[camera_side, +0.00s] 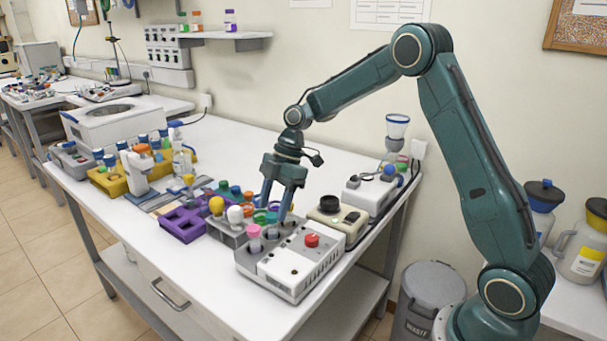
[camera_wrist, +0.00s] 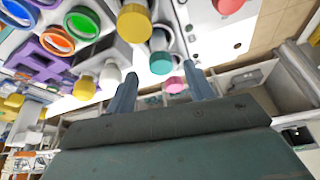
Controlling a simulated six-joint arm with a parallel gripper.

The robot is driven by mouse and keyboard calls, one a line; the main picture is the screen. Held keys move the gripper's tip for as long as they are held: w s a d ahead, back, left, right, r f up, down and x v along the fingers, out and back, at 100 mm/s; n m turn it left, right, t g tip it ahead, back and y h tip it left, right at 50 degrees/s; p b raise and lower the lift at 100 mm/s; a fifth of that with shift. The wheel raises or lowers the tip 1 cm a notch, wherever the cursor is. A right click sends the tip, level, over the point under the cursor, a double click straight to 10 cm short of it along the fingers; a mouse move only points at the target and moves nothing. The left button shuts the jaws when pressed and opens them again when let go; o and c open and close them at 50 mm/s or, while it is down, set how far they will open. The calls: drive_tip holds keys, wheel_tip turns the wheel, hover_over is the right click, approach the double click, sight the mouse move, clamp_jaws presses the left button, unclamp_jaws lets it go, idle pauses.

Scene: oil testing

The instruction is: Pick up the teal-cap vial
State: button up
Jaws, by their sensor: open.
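The teal-cap vial (camera_wrist: 161,62) shows in the wrist view between the tips of my gripper (camera_wrist: 162,73). Its teal cap faces the camera and a grey body shows above it in the picture. My gripper is open, with one finger to each side of the cap. I cannot tell whether the fingers touch the vial.
A pink-cap vial (camera_side: 254,231) stands close by in the grey device (camera_side: 293,262), which has a red knob (camera_side: 312,240). Yellow-cap (camera_side: 216,205) and white-cap (camera_side: 235,214) vials stand to the left. A purple rack (camera_side: 182,225) lies farther left. The table's front left is clear.

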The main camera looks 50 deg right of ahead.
sight(272, 215)
drive_tip(key=shift+s+x, duration=0.2)
drive_tip(key=shift+x, duration=2.4)
drive_tip(key=shift+d, duration=0.1)
drive_tip(key=c, duration=1)
drive_tip(key=shift+r, duration=0.1)
drive_tip(key=shift+c, duration=0.2)
wheel_tip(272, 215, up, 20)
